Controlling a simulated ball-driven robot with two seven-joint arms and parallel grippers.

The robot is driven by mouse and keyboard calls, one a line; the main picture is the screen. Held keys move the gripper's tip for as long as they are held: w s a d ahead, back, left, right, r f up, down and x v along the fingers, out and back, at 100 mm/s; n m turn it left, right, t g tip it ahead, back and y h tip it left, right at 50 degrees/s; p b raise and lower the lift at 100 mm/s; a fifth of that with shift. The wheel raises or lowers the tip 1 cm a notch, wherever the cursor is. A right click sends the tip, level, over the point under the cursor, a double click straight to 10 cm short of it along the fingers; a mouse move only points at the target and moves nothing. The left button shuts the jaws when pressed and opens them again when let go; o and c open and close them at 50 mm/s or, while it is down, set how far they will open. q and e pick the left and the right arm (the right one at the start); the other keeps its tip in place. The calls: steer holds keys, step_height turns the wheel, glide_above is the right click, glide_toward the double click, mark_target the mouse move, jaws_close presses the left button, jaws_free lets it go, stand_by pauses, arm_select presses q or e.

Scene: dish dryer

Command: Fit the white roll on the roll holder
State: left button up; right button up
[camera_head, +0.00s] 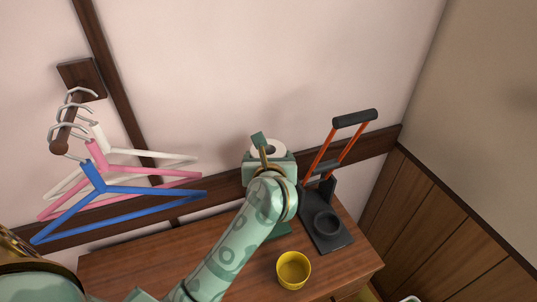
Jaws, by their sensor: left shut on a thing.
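My left arm rises from the bottom of the head view. Its gripper (262,146) is at the wall-side edge of the wooden cabinet. It is shut on the white roll (275,149), which shows only in part, its top between and behind the fingers. The roll holder cannot be told apart clearly; a dark green flat piece (282,229) on the cabinet top, partly behind my arm, may be its base. Whether the roll sits around a post is hidden. My right gripper is not in view.
A black hand-truck-like stand with orange bars (323,168) is close to the right of my gripper. A yellow cup (293,270) stands on the wooden cabinet top (210,246). Blue (140,190), pink and white hangers hang on a wall peg at left.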

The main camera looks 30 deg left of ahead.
arm_select(q)
step_height(320, 180, down, 18)
steer(key=b, duration=1.4)
steer(key=shift+f, duration=0.15)
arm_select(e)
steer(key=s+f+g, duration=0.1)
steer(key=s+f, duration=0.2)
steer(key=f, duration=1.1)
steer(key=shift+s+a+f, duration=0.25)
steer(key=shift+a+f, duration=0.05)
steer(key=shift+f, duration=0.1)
arm_select(q)
steer(key=shift+f+b, duration=0.6)
steer(key=shift+b, duration=0.1)
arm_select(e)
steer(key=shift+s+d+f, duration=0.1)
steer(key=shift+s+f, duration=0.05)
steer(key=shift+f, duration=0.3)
arm_select(q)
steer(key=o, duration=1)
steer(key=shift+o, duration=0.2)
steer(key=shift+s, duration=0.1)
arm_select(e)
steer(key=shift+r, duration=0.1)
